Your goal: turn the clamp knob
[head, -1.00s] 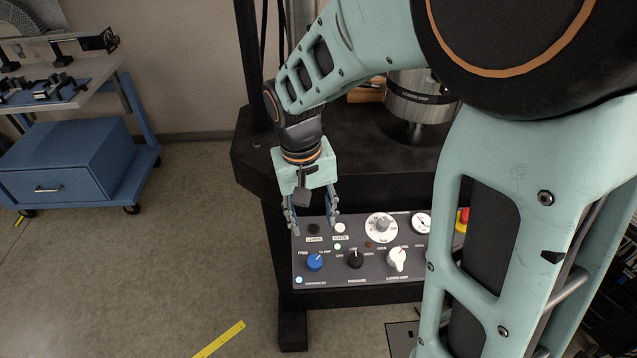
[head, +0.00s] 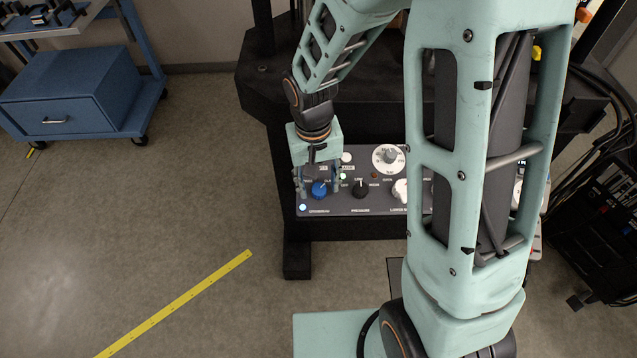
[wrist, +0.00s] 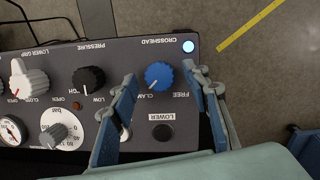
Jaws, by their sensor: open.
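The clamp knob (wrist: 159,76) is blue and sits on the dark control panel, near the word CROSSHEAD. Its pale pointer mark aims toward the partly hidden CLAMP label, away from FREE. My gripper (wrist: 161,80) is open, with one finger on each side of the knob in the wrist view. A gap shows on the left side; the right finger is very near the knob, and I cannot tell if it touches. In the head view the knob (head: 319,191) shows just at the fingertips of my gripper (head: 318,186).
The control panel (wrist: 60,125) also carries a black pressure knob (wrist: 88,79), a white lower grip knob (wrist: 29,80), a white dial (wrist: 61,128) and a black LOWER button (wrist: 162,133). A blue cart (head: 75,95) stands at the left. Floor is clear in front of it.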

